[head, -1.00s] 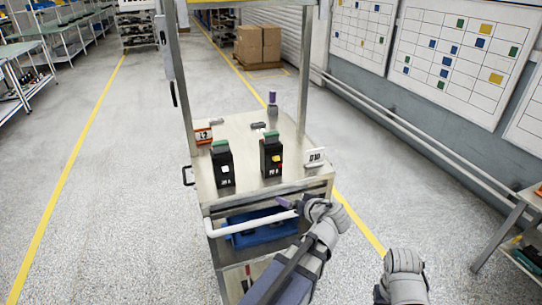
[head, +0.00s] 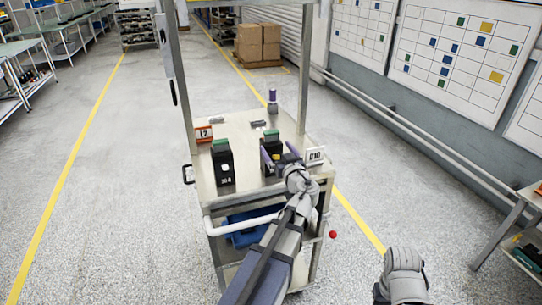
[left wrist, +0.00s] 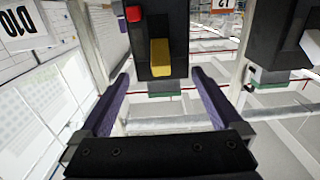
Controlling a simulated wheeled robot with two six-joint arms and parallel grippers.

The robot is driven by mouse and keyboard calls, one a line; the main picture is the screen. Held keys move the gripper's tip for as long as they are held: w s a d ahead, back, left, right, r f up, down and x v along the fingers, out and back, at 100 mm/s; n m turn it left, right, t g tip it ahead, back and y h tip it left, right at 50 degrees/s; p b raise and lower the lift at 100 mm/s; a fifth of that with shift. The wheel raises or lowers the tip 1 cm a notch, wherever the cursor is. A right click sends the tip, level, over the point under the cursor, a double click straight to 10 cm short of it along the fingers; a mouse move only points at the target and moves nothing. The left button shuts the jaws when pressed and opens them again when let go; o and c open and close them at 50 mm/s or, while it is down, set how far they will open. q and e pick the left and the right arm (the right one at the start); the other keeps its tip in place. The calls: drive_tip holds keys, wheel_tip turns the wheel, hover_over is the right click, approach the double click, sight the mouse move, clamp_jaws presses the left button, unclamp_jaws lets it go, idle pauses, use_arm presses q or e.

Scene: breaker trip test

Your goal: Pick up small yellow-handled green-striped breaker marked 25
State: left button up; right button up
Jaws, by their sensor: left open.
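The yellow-handled black breaker (head: 271,141) with a green stripe at its top stands upright on the cart top, at the right. My left gripper (head: 279,156) is open in front of it and partly hides its front, including its marking. In the left wrist view the yellow handle (left wrist: 160,57) shows between the two purple fingers (left wrist: 161,84), with a red button beside it. The fingers are apart and hold nothing. A second black breaker with a green stripe (head: 222,162) and a white handle stands to the left. My right gripper's fingers are not seen.
The cart top (head: 202,178) has an orange-framed tag (head: 204,133) at left, a white D10 tag (head: 315,156) at right, and a purple-topped item (head: 273,101) at the back. Posts rise at both sides. A white handle bar (head: 245,223) runs along the front.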

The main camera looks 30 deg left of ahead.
sight(271, 143)
use_arm(q)
drive_tip(key=shift+f+x, duration=0.2)
drive_tip(key=shift+x, duration=2.35)
drive_tip(key=shift+s+a, duration=0.1)
drive_tip(key=shift+c, duration=0.4)
clamp_jaws()
